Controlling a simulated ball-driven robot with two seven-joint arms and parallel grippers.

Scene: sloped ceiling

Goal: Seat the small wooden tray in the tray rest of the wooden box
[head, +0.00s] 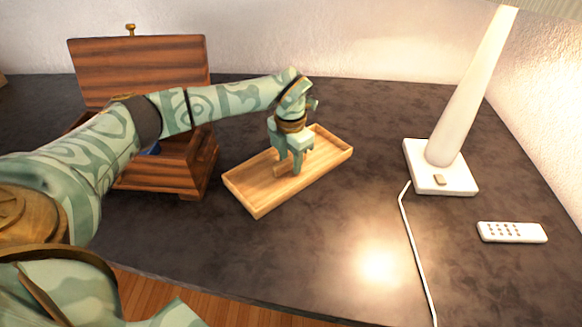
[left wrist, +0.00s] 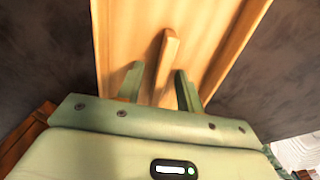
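The small wooden tray (head: 262,211) lies on the dark tabletop, right of the wooden box (head: 165,178). It is shallow, light wood, with a raised grip bar (left wrist: 167,55) across its middle. My left gripper (head: 289,168) points down into the tray. In the left wrist view its two fingers (left wrist: 158,85) stand on either side of the bar, with gaps visible, so it is open. The box is dark striped wood with its lid (head: 140,70) raised. My left arm covers much of the box opening, so the tray rest is hidden. My right gripper is not in view.
A white lamp (head: 440,178) stands at the right, its cord (head: 408,235) running to the table's front edge. A white remote (head: 511,232) lies to its right. A wall is behind the table. The tabletop in front of the tray is clear.

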